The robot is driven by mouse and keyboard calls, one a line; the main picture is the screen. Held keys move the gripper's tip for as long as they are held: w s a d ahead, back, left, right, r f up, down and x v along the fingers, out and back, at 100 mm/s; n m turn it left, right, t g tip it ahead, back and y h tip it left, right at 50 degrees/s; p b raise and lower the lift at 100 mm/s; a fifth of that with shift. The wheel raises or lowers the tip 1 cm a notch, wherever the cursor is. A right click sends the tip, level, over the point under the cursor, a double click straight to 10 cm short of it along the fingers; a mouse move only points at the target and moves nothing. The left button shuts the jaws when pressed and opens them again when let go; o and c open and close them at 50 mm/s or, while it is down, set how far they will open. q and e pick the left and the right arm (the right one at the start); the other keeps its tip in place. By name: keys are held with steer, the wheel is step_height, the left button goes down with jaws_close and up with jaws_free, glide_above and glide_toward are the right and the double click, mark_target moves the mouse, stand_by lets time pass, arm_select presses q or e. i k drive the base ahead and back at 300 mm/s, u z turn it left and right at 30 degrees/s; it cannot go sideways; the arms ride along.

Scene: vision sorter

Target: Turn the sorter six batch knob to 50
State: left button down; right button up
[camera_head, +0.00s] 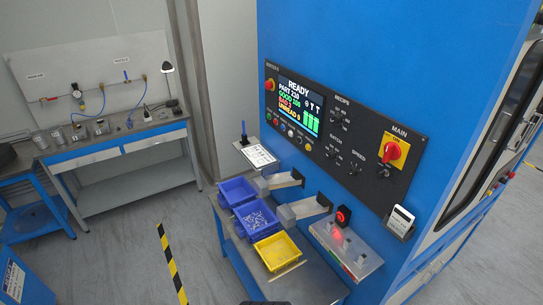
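The sorter's black control panel (345,140) is on the front of the blue machine. The batch knob (332,154) is a small dark knob under the BATCH label, right of the screen and below the recipe knob (337,121). Its pointer and scale marks are too small to read. The screen (300,104) shows READY with several lines of counts and green bars. Neither of my grippers shows in the head view, and nothing touches the knob.
A speed knob (356,168) and a red-and-yellow main switch (395,151) are right of the batch knob. A red emergency button (269,85) is at the panel's left. Below, blue bins (237,190) and a yellow bin (276,251) stand on a table. Floor space lies left.

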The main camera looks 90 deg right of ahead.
mark_target(331, 155)
steer(key=i, duration=1.3)
steer(key=z, duration=3.2)
